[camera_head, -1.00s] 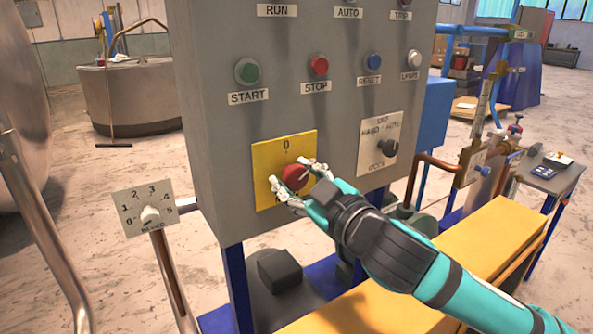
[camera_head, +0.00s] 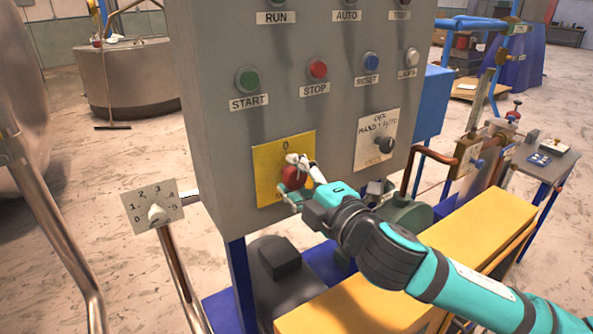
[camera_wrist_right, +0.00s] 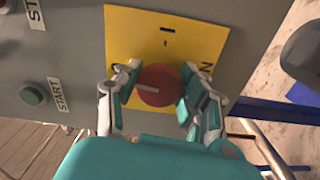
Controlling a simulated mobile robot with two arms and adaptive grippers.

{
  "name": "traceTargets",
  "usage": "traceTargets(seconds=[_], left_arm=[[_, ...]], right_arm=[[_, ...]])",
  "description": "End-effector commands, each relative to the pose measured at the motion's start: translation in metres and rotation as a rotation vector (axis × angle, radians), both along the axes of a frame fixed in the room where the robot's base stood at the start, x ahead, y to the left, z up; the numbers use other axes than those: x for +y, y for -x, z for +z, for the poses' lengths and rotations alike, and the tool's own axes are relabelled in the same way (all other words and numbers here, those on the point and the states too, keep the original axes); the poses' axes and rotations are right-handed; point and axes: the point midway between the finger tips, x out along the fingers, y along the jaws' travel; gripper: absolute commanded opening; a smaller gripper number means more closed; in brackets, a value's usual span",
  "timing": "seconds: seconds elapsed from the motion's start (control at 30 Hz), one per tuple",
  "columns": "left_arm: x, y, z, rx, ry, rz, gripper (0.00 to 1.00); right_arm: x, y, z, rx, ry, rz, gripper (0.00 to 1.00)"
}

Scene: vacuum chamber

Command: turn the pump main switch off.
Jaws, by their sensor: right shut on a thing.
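The pump main switch is a red round knob (camera_head: 292,178) on a yellow plate (camera_head: 265,192) low on the grey panel. A "0" is printed at the plate's top. My right gripper (camera_head: 293,179) has its fingers shut on the knob, one above it and one below. In the right wrist view the fingers sit on both sides of the knob (camera_wrist_right: 158,85). Its pale pointer line points left there, which matches up toward the "0" in the head view. My left gripper is not in view.
Above are a green START button (camera_head: 247,79), a red STOP button (camera_head: 317,69) and a blue RESET button (camera_head: 371,62). A black selector (camera_head: 385,145) is right of the plate. A small numbered dial (camera_head: 153,207) stands left. A yellow bench (camera_head: 460,240) lies below my arm.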

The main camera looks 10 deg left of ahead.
Motion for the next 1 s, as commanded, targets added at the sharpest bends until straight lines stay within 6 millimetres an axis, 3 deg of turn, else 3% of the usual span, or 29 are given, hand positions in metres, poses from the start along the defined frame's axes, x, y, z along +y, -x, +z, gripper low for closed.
traceTargets(seconds=[0.83,0.87,1.0], left_arm=[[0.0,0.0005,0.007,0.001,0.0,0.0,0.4],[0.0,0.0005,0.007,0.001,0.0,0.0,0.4],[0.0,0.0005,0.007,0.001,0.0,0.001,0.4]], right_arm=[[0.0004,0.0006,-0.0016,-0.095,0.099,0.001,0.09],[0.0004,0.0005,-0.0016,-0.095,0.099,0.001,0.44],[0.0002,0.0004,-0.0013,-0.094,0.098,0.001,0.62]])
